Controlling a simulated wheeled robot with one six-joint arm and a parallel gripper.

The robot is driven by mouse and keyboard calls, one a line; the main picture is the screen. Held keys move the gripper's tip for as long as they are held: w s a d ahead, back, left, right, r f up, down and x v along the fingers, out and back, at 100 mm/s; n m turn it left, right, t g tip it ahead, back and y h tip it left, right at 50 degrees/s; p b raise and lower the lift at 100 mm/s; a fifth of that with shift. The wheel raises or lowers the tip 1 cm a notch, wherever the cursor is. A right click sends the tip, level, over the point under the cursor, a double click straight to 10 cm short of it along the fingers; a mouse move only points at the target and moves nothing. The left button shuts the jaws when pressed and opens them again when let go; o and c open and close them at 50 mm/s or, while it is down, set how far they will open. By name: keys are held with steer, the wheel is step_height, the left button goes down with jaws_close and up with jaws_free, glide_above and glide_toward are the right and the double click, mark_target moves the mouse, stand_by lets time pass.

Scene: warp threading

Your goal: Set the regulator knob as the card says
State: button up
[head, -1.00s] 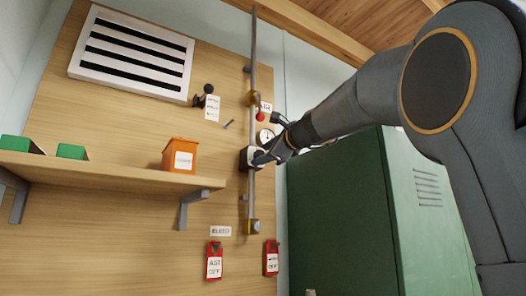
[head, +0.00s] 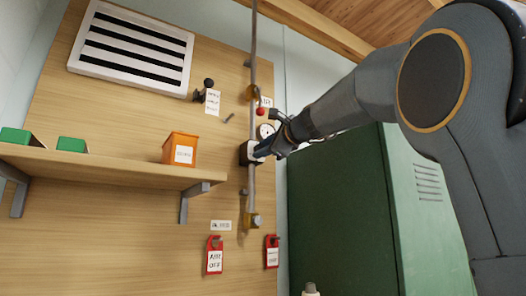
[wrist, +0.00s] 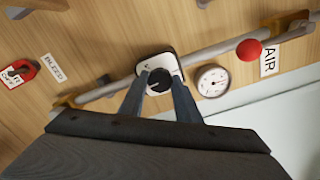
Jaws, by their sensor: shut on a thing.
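The regulator knob (wrist: 159,80) is a round black knob on a white plate (wrist: 146,66), mounted at the vertical pipe (head: 252,190) on the wooden board. In the wrist view my gripper (wrist: 160,85) has one finger on each side of the knob and is shut on it. In the head view my gripper (head: 262,153) reaches the regulator from the right and partly hides it. A round white gauge (wrist: 212,82) sits beside the regulator. A white card (head: 212,102) hangs on the board at upper left of the regulator; its writing is too small to read.
A red ball handle (wrist: 249,50) and an AIR label (wrist: 269,62) are close to the gauge. Red tags (head: 215,257) hang below. An orange bin (head: 180,148) stands on the shelf (head: 110,168) at left. A green cabinet (head: 335,215) stands at right.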

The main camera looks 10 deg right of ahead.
steer(key=n+b, duration=0.8)
steer(key=n, duration=0.2)
steer(key=shift+f+n, duration=0.1)
steer(key=shift+n, duration=0.5)
steer(key=o, duration=1)
steer(key=shift+o, duration=0.2)
steer(key=b+v, duration=0.2)
steer(key=v, duration=0.5)
steer(key=shift+s+b, duration=0.3)
steer(key=shift+s, duration=0.05)
